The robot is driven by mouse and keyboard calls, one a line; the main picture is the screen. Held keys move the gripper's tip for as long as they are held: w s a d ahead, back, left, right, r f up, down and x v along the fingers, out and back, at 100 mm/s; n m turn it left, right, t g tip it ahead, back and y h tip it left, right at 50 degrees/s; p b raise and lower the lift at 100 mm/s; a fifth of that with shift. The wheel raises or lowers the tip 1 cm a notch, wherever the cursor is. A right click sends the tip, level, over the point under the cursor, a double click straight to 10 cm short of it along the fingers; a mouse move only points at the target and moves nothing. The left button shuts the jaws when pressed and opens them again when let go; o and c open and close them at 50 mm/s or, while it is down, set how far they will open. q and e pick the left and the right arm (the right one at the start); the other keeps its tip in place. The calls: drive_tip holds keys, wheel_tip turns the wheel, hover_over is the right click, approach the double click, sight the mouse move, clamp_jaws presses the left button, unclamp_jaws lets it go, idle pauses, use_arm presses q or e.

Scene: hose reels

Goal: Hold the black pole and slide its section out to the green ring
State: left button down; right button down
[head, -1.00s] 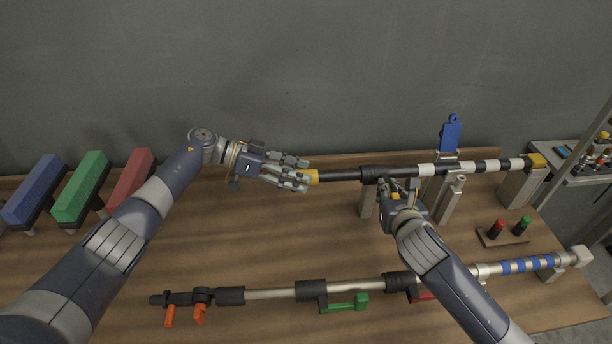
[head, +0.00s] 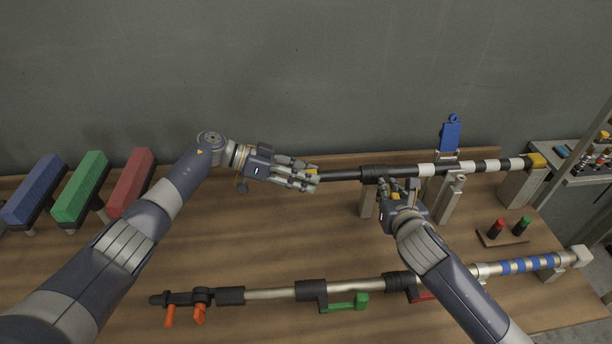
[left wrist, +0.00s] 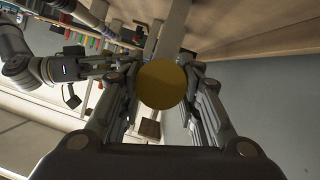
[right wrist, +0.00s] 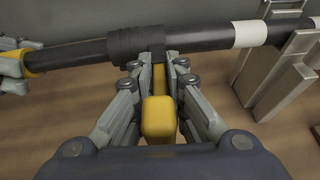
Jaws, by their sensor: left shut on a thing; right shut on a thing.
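The black pole (head: 405,171) lies level on grey stands, with several white bands toward its right end. Its thin black section (head: 340,175) sticks out left of a black collar (right wrist: 137,43). My left gripper (head: 312,180) is shut on the yellow end at the left of this section; the round end face (left wrist: 162,85) shows between its fingers in the left wrist view. My right gripper (head: 394,187) is shut on the yellow handle (right wrist: 159,118) below the collar. I see no green ring on the section; any part inside the collar is hidden.
A silver pole (head: 270,293) with blue bands, a green lever (head: 345,304) and orange clamps lies in front. Blue, green (head: 82,187) and red blocks stand at left. A red and green button board (head: 502,236) is at right. A blue tag (head: 450,135) rises behind the pole.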

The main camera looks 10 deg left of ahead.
use_arm(q)
drive_tip(key=s+a, duration=0.4)
drive_tip(key=a, duration=1.2)
drive_tip(key=shift+a, duration=0.35)
drive_tip(key=c, duration=1.2)
unclamp_jaws()
drive_tip(key=shift+o, duration=0.2)
wheel_tip(320, 180, up, 10)
